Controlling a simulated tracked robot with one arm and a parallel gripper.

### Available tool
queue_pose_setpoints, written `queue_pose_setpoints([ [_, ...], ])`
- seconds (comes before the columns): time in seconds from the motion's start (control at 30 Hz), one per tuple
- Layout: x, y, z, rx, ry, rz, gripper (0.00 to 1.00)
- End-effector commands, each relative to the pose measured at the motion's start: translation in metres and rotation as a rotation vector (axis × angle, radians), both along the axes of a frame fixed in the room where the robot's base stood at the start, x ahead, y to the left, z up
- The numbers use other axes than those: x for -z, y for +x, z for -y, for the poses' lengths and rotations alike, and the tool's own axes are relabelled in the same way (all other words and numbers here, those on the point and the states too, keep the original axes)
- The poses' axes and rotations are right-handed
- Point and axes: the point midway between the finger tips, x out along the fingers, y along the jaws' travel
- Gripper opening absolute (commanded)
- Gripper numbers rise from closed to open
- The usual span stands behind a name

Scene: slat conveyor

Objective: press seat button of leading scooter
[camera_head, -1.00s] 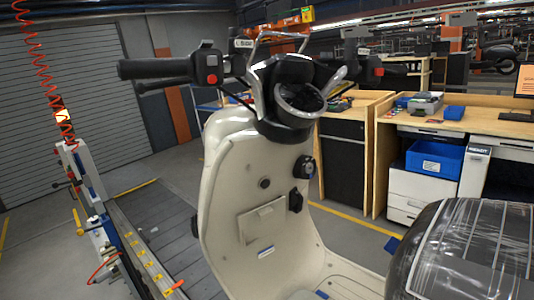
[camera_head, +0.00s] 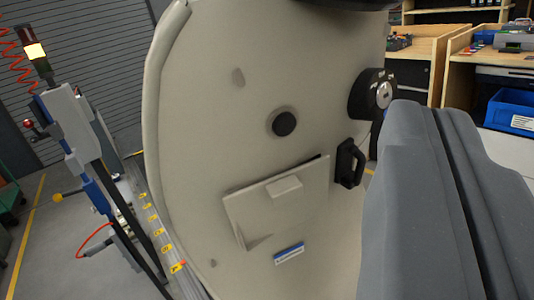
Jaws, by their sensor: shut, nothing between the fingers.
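The cream front panel of the scooter (camera_head: 215,150) fills the middle of the camera view. A round dark button (camera_head: 284,124) sits in its upper middle. A black ignition switch (camera_head: 373,94) with a silver centre and small white marks is to its right. I cannot tell from labels which control is the seat button. My gripper (camera_head: 432,118) is at the right, its two grey fingers side by side with a dark seam between them, shut and empty. It appears in front of the panel, below and right of the ignition switch. The seat is not in view.
A black hook (camera_head: 349,163) and a glovebox lid (camera_head: 275,203) stick out from the panel. A station post with a signal lamp (camera_head: 35,48) stands at left beside the conveyor edge (camera_head: 160,235). A bench with a blue bin (camera_head: 512,112) is at back right.

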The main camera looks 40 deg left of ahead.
Motion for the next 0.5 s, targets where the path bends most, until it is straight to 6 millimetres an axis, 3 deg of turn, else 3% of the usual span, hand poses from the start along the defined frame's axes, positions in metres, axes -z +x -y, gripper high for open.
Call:
queue_pose_setpoints([
  [0.03,-0.004,0.017,0.000,-0.052,0.192,-0.004,0.00],
  [0.07,0.014,0.028,0.011,-0.021,0.310,-0.010,0.00],
  [0.1,0.037,0.035,0.009,-0.013,0.370,-0.021,0.00],
  [0.3,0.080,0.057,-0.019,-0.065,0.502,-0.009,0.00],
  [0.5,0.096,0.065,-0.030,-0.090,0.570,0.003,0.00],
])
